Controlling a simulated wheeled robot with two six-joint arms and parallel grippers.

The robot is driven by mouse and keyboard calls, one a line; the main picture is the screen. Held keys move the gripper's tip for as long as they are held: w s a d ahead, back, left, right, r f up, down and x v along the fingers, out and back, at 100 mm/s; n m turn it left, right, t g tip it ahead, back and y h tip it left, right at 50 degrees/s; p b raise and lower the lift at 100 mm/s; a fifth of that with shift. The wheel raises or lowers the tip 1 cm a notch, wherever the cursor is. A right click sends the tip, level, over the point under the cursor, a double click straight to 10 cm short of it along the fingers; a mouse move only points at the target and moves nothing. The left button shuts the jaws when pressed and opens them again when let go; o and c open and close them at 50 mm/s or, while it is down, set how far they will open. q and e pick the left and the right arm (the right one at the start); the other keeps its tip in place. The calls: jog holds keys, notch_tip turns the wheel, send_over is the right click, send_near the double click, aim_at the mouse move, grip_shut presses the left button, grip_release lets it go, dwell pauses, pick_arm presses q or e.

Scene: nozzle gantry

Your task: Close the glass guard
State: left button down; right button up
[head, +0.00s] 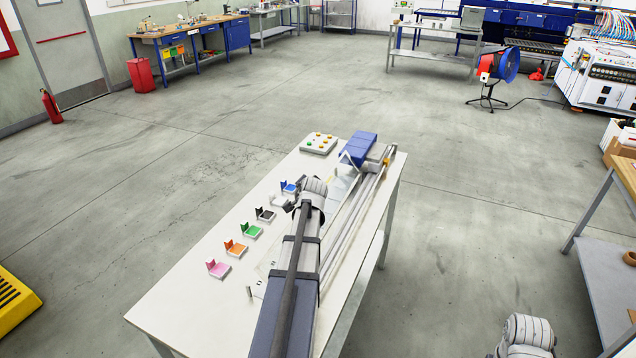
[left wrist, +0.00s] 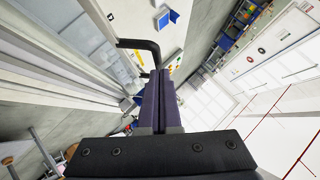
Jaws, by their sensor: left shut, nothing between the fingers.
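The glass guard (head: 341,187) is a clear pane along the gantry on the white table, partly hidden behind my left arm in the head view. In the left wrist view a black bar handle (left wrist: 148,44) stands out from the left, close to my fingertips. My left gripper (left wrist: 161,76) is shut and empty, its dark fingers together just below and right of that handle. I cannot tell whether they touch it. In the head view the left gripper (head: 284,203) is over the table beside the guard, partly hidden by my arm. My right gripper is out of view.
Small coloured holders, including pink (head: 218,268), orange (head: 236,247) and green (head: 251,230), line the table's left side. A button box (head: 318,143) is at the far end. Metal rails (head: 360,212) run along the right, with a blue block (head: 358,147) beyond.

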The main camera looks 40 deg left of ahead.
pick_arm(q)
jog(key=a+f+n+h+b, duration=0.1)
jog(key=a+f+h+b, duration=0.1)
jog(key=f, duration=0.1)
jog(key=s+a+f+n+t+h+b, duration=0.1)
jog(key=a+f+h+b, duration=0.1)
jog(key=a+f, duration=0.1)
jog(key=s+a+f+n+h+b, duration=0.1)
jog(key=a+f+h+b, duration=0.1)
jog(key=f, duration=0.2)
jog(key=shift+s+a+n+h+b, duration=0.15)
jog(key=shift+a+n+h+b, duration=0.1)
jog(key=shift+n+h+b, duration=0.05)
jog(key=shift+s+a+f+b, duration=0.1)
jog(key=shift+a+f+b, duration=0.05)
jog(key=shift+f+b, duration=0.55)
jog(key=shift+s, duration=0.1)
